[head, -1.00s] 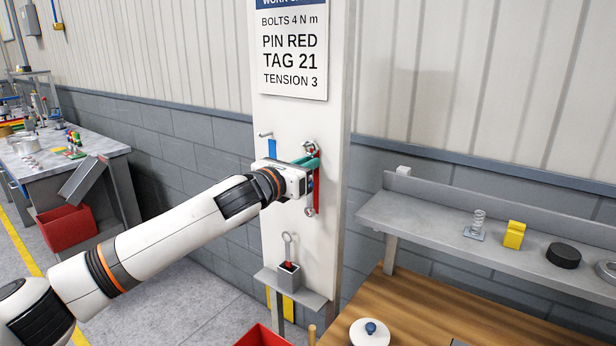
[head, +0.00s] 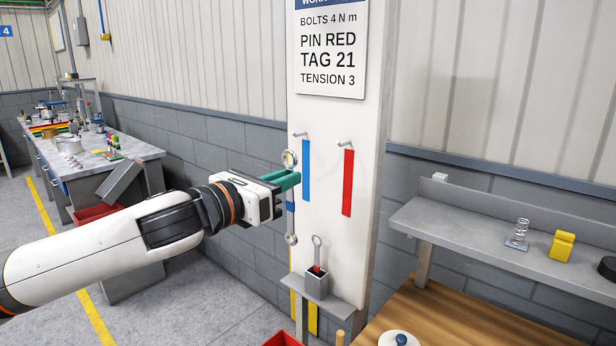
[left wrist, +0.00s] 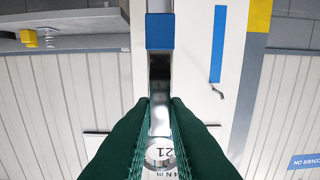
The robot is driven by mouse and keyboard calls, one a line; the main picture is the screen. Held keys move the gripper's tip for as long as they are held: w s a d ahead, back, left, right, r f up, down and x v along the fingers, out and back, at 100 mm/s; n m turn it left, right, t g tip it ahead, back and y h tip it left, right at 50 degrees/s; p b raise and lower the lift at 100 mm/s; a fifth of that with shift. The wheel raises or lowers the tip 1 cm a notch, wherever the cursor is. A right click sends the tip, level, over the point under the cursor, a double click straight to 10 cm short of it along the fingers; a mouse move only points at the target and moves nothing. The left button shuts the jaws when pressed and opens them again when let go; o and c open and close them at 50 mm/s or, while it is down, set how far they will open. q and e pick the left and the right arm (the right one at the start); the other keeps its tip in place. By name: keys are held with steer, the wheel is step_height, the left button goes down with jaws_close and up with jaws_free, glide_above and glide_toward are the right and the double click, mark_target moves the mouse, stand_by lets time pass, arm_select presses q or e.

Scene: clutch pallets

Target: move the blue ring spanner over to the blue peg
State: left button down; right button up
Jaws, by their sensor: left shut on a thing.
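The blue ring spanner (head: 290,222) is a steel spanner with a ring at each end and a blue band (left wrist: 160,31) on its shank. My left gripper (head: 288,181) has its green fingers shut on the shank, below the upper ring. The spanner hangs upright, left of the blue strip, at the panel's left edge; I cannot tell its gap from the panel. The blue peg (head: 300,134) sticks out bare above the blue strip (head: 306,172); it also shows in the left wrist view (left wrist: 217,93). My right gripper is not in view.
A bare peg (head: 346,145) sits above a red strip (head: 348,184) on the white panel (head: 327,222). Below, a small grey box (head: 317,281) on a ledge holds another spanner (head: 317,251). A grey shelf (head: 455,233) stands at right.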

arm_select(q)
steer(key=shift+s+a+r+p, duration=0.6)
steer(key=shift+s+r+p, duration=0.2)
steer(key=shift+p, duration=0.2)
steer(key=shift+s+f, duration=0.1)
steer(key=p+v, duration=0.2)
steer(key=v, duration=0.5)
stand_by(1.4)
stand_by(0.5)
